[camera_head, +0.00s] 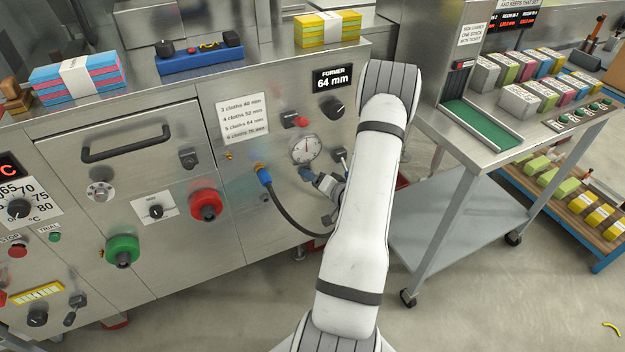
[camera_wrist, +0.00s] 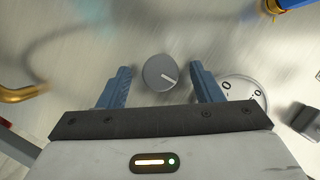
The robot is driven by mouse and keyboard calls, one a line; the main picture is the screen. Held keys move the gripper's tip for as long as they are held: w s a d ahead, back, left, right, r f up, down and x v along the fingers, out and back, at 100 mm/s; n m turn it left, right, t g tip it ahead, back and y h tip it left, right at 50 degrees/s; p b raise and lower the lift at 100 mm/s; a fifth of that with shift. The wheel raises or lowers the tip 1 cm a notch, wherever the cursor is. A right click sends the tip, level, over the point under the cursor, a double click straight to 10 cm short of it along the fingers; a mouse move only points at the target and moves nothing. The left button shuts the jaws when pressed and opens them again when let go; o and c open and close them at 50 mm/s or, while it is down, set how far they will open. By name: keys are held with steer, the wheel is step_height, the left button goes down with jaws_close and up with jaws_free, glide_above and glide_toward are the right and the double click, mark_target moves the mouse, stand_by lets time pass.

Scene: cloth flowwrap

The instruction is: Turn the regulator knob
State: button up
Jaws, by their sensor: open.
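The regulator knob (camera_wrist: 158,72) is a round grey knob with a white pointer line, seen in the wrist view. My gripper (camera_wrist: 160,68) is open, its two blue fingers apart on the knob's left and right with a gap on each side. I cannot tell how deep the fingertips reach around it. In the head view my gripper (camera_head: 310,178) is at the machine's front, just below the white pressure gauge (camera_head: 305,149), and I cannot make out the knob there. Part of the gauge (camera_wrist: 243,92) also shows right of the fingers in the wrist view.
A black hose (camera_head: 285,213) with a blue fitting (camera_head: 263,175) hangs left of my gripper. A black former knob (camera_head: 333,107) and a red switch (camera_head: 300,121) sit above. A steel trolley (camera_head: 440,215) stands close on the right.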

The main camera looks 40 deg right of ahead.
steer(key=p+v, duration=0.1)
steer(key=v, duration=0.6)
steer(key=shift+s, duration=0.3)
